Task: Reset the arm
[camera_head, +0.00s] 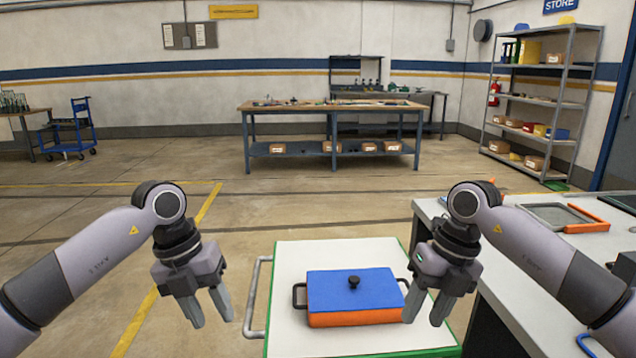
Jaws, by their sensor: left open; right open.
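My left gripper (209,308) is open and empty. It hangs pointing down over the floor, left of the white-topped cart. My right gripper (424,308) is open and points down at the right side of the pot, over the cart's right part. I cannot tell whether it touches the pot's right handle, which it partly overlaps. Both arms come in from the sides and bend down at the wrists.
A rectangular orange pot (353,318) with a blue lid (351,289) and black knob sits on the white cart (310,252). A metal rail (254,300) runs along the cart's left side. A grey counter (540,255) stands at right. The floor ahead is open.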

